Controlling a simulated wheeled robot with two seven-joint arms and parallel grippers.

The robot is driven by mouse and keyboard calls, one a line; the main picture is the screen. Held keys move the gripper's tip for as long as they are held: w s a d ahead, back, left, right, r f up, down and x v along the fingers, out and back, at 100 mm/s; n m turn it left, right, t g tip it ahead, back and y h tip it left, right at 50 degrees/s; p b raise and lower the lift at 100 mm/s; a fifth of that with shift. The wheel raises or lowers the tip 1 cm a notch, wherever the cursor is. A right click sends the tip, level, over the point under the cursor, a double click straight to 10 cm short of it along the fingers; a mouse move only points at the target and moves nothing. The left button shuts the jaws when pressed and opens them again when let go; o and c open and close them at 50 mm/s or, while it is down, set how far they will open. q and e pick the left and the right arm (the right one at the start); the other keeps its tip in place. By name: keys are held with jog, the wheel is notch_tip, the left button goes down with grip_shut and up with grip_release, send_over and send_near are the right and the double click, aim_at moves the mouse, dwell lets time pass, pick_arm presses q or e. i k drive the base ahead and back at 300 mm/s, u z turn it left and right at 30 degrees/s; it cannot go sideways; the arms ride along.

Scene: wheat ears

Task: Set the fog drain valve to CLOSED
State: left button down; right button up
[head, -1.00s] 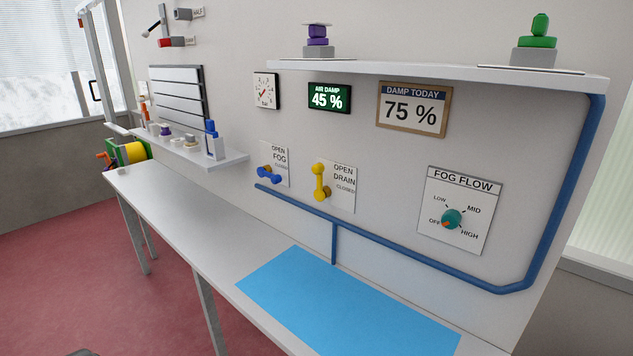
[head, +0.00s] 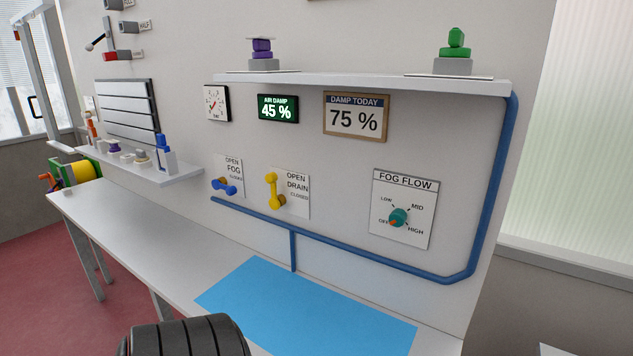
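The drain valve (head: 272,188) is a yellow lever on a white plate (head: 298,200) on the wall panel, in the middle of the head view. Its plate reads OPEN at the top, DRAIN, and CLOSED at the right. The lever stands nearly upright, with its free end up on the OPEN side. Neither of my grippers shows, and nothing touches the lever. A dark ribbed part at the bottom edge looks like part of my arm; no fingers show on it.
The blue fog valve (head: 225,186) is just left, its lever nearly level. The fog flow dial (head: 398,216) is at right, pointing to OFF. A blue pipe (head: 350,252) runs below the valves. The bench (head: 130,235) and its blue mat (head: 310,305) are clear. A shelf (head: 370,85) juts out above.

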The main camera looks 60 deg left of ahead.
aim_at(270, 178)
jog(key=z, duration=0.05)
jog(key=k, duration=0.65)
jog(key=u, duration=0.85)
jog(key=i, duration=0.5)
jog(key=u, duration=0.05)
